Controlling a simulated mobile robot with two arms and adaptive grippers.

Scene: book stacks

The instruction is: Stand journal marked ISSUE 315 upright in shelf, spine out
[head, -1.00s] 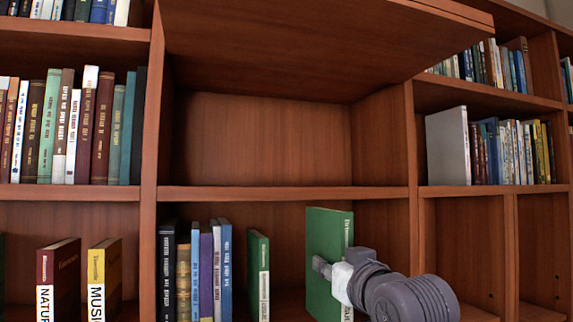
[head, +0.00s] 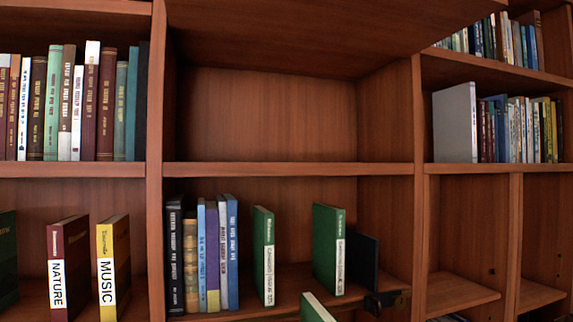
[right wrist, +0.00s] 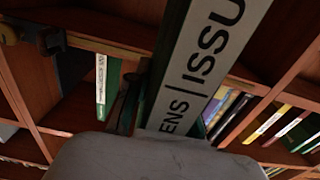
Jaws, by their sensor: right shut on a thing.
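In the right wrist view a journal (right wrist: 200,65) with a grey-white spine label reading "ENS | ISSU" fills the middle; its issue number is cut off. My right gripper (right wrist: 165,115) is shut on it, with a dark finger beside the spine. In the head view a green journal (head: 315,308) with a white label shows tilted at the bottom edge, mostly cut off; the gripper is not seen there. On the shelf (head: 290,288), two green journals stand upright, spine out: a thin one (head: 263,255) and a wider one (head: 328,250). My left gripper is out of view.
A black panel (head: 363,257) stands behind the wider green journal. A small dark fitting (head: 380,303) is at the shelf's front edge. Several books (head: 203,255) stand at the left of this bay. There is a gap between the two standing green journals. The compartment above (head: 265,115) is empty.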

